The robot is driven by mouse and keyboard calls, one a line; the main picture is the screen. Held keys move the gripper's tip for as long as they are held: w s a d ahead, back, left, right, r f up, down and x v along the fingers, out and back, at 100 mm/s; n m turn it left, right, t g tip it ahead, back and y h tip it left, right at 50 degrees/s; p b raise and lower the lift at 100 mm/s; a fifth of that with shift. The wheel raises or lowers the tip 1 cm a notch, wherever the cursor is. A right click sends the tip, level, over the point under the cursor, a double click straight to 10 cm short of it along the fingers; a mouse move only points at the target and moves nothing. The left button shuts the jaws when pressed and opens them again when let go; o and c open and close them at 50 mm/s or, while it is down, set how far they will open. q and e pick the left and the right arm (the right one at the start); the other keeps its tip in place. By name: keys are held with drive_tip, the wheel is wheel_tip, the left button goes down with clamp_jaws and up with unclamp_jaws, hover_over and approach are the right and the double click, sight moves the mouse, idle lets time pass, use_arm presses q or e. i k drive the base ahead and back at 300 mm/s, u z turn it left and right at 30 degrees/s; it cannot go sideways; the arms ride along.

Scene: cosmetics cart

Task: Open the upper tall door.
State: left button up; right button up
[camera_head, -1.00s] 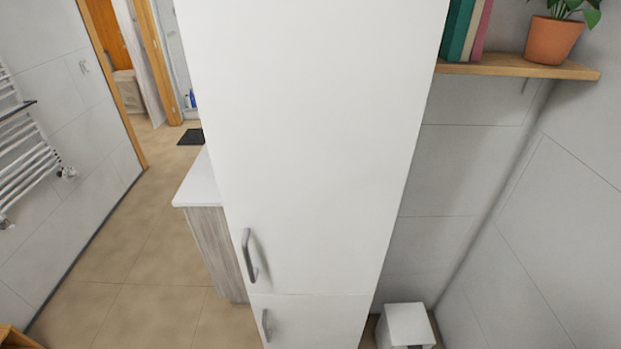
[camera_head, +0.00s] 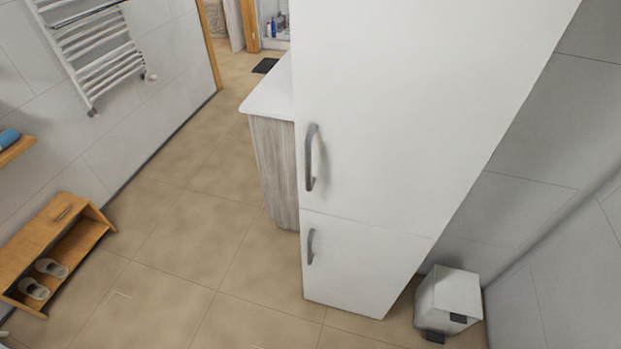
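The upper tall door (camera_head: 400,110) is white and fills the upper middle of the head view. It is closed, flush with the cabinet. Its grey bar handle (camera_head: 310,158) is upright near the door's lower left edge. Below a thin seam is a shorter lower door (camera_head: 360,262) with its own small grey handle (camera_head: 310,246), also closed. The top of the tall door is outside the picture.
A counter (camera_head: 270,100) with a wooden side adjoins the cabinet's left. A white bin (camera_head: 449,300) stands at its right by the wall. A wooden shoe bench (camera_head: 50,245) and a towel radiator (camera_head: 95,50) are at the left. The tiled floor (camera_head: 190,240) between is clear.

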sight(401, 107)
drive_tip(key=z, duration=0.5)
drive_tip(key=k, duration=1.2)
drive_tip(key=z, duration=0.85)
drive_tip(key=i, duration=0.65)
drive_tip(key=u, duration=0.3)
